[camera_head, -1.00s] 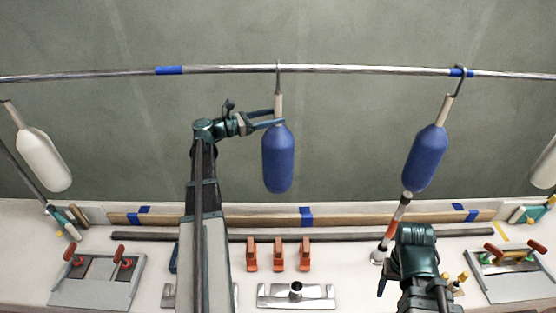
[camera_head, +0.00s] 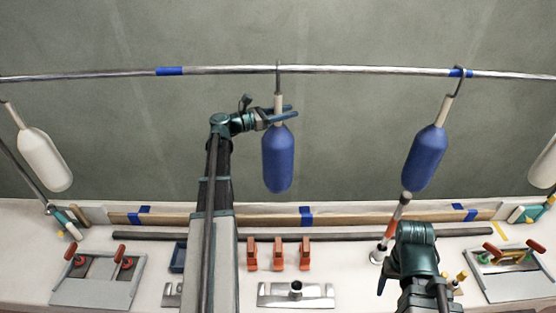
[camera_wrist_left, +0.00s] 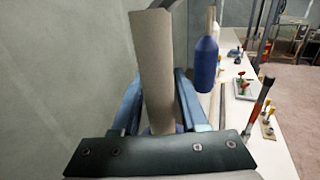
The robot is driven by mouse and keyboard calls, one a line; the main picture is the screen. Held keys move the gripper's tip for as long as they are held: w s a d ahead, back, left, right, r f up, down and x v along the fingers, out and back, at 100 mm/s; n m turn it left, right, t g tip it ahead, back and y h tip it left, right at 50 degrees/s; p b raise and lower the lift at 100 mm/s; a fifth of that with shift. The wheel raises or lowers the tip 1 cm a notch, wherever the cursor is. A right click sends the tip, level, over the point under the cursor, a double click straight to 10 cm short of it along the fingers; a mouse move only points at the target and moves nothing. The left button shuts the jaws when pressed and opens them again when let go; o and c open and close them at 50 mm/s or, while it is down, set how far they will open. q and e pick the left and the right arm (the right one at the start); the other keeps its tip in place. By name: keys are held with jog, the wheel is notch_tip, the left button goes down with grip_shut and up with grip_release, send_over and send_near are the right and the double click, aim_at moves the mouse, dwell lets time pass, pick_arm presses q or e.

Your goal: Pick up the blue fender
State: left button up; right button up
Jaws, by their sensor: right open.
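A blue fender (camera_head: 278,160) hangs upright by its beige neck and a hook from the metal rail (camera_head: 350,70), in the middle of the head view. My left gripper (camera_head: 291,113) is at its neck, with one finger on each side. In the left wrist view, the beige neck (camera_wrist_left: 153,60) stands between the open fingers, with a gap visible at the left finger. A second blue fender (camera_head: 427,157) hangs tilted further right; a blue fender also shows in the left wrist view (camera_wrist_left: 207,62). My right gripper (camera_head: 412,284) is open and empty over the bench at lower right.
White fenders (camera_head: 45,160) hang at both sides. The space around the middle fender is clear.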

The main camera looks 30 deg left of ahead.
pick_arm(q)
grip_shut()
dwell(1.1)
